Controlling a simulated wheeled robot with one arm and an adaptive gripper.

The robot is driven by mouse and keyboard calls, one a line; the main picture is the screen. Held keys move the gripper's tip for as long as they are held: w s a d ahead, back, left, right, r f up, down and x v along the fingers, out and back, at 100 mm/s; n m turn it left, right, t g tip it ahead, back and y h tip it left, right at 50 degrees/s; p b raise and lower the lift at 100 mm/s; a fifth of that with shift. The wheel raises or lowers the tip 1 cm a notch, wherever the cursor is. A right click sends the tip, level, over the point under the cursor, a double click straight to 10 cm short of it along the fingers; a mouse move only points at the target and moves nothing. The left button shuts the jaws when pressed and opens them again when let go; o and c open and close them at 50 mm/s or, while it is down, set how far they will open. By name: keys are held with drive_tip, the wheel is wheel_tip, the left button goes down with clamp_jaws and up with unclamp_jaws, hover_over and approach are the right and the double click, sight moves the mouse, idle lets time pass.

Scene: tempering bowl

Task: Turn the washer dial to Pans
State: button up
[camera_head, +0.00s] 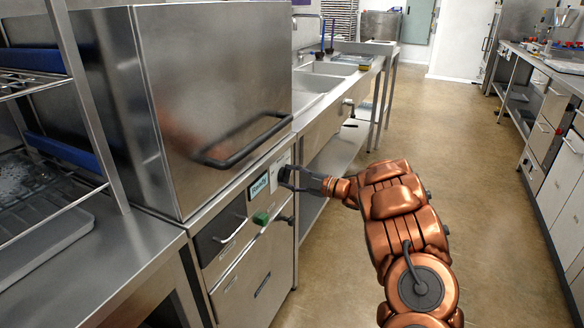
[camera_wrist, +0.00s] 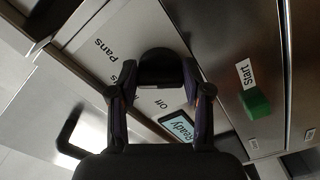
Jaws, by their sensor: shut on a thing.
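The washer (camera_head: 215,90) is a large steel hood machine at the left in the head view. Its dark round dial (camera_wrist: 160,62) shows in the wrist view, on a light panel with the labels "Pans" (camera_wrist: 105,49) and "Off" (camera_wrist: 165,103). My gripper (camera_wrist: 160,80) has one finger on each side of the dial and is shut on it. In the head view my gripper (camera_head: 296,178) reaches the panel from the right and covers much of the dial. Which label the dial points to, I cannot tell.
A display reading "Ready" (camera_wrist: 180,127) sits beside the dial, with a green button (camera_wrist: 255,103) marked "Start" further right in the wrist view. The hood's dark bar handle (camera_head: 245,142) juts out above the panel. The floor (camera_head: 430,120) to the right is clear.

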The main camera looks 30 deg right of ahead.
drive_tip(key=m+p, duration=0.5)
drive_tip(key=shift+w+a+r, duration=0.15)
drive_tip(key=shift+a+r, duration=0.05)
drive_tip(key=shift+a, duration=0.05)
drive_tip(key=shift+m, duration=0.3)
drive_tip(key=o, duration=0.7)
drive_tip(key=shift+o, duration=1.1)
drive_tip(key=shift+w+a+f, duration=0.1)
drive_tip(key=shift+a, duration=0.05)
drive_tip(key=shift+o, duration=1.1)
drive_tip(key=shift+d, duration=0.2)
drive_tip(key=shift+f, duration=0.1)
drive_tip(key=shift+s, duration=0.2)
drive_tip(key=v, duration=1.2)
